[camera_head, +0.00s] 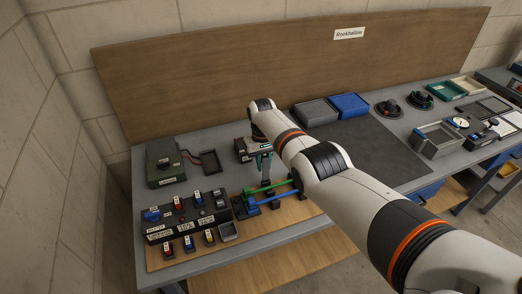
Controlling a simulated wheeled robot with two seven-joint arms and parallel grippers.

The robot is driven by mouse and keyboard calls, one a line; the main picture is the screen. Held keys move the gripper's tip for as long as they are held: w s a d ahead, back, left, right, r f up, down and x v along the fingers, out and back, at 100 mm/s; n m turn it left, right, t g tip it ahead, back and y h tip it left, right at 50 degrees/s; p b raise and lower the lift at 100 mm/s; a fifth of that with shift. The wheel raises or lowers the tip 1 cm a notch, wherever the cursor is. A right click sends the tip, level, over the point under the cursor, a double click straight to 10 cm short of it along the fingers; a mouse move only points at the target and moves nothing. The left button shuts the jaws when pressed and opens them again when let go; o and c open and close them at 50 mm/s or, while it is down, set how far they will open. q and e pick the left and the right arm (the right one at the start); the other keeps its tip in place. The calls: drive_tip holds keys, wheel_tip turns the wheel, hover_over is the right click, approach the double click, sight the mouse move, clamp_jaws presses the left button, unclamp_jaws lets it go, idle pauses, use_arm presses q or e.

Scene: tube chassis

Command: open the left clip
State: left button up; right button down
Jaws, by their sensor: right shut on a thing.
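The tube chassis sits on a wooden board at the front of the bench. A green tube (273,189) and a blue tube (267,202) run across it, side by side and slanting up to the right. A dark clip (240,208) stands at their left end, and its lever is too small to make out. My right gripper (265,177) points down above the middle of the tubes, right of the left clip. My right forearm hides the chassis's right end. My left gripper is not in view.
A dark green box (165,163) stands behind. Grey (315,112) and blue (349,105) trays sit at the back. The dark mat (385,150) looks clear.

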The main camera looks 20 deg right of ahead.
drive_tip(key=shift+f, duration=0.1)
idle(0.4)
drive_tip(key=c, duration=1.2)
unclamp_jaws()
drive_tip(key=shift+w, duration=0.1)
drive_tip(key=shift+c, duration=0.2)
wheel_tip(320, 180, up, 12)
drive_tip(key=w+p, duration=0.1)
drive_tip(key=p, duration=0.1)
drive_tip(key=shift+w+f, duration=0.1)
drive_tip(key=shift+f, duration=0.05)
